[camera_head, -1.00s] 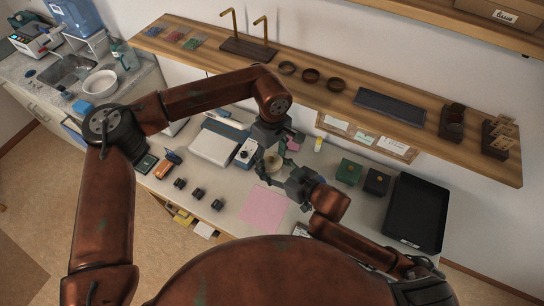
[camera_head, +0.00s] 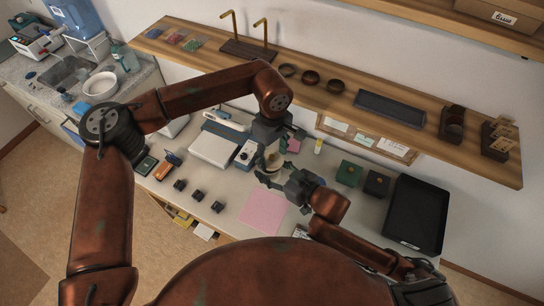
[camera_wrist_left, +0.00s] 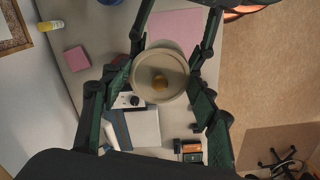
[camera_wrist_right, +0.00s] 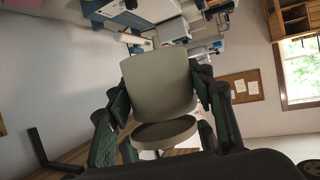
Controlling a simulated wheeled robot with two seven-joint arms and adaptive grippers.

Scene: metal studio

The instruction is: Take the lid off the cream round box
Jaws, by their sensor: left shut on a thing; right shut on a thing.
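The cream round box (camera_head: 272,168) is small and partly hidden between my grippers above the table. My left gripper (camera_head: 271,146) is shut on the lid, one finger at each side. My right gripper (camera_head: 275,181) is shut on the box from the right. In the right wrist view a cream cylinder (camera_wrist_right: 158,85) stands between its fingers, with a pale round face (camera_wrist_right: 165,132) just below.
A pink sheet (camera_head: 263,210) lies in front, with several small black items to its left. A white device (camera_head: 215,146) stands at the left. A green box (camera_head: 349,173) and a black tray (camera_head: 415,212) stand at the right. A wooden shelf (camera_head: 335,97) runs behind.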

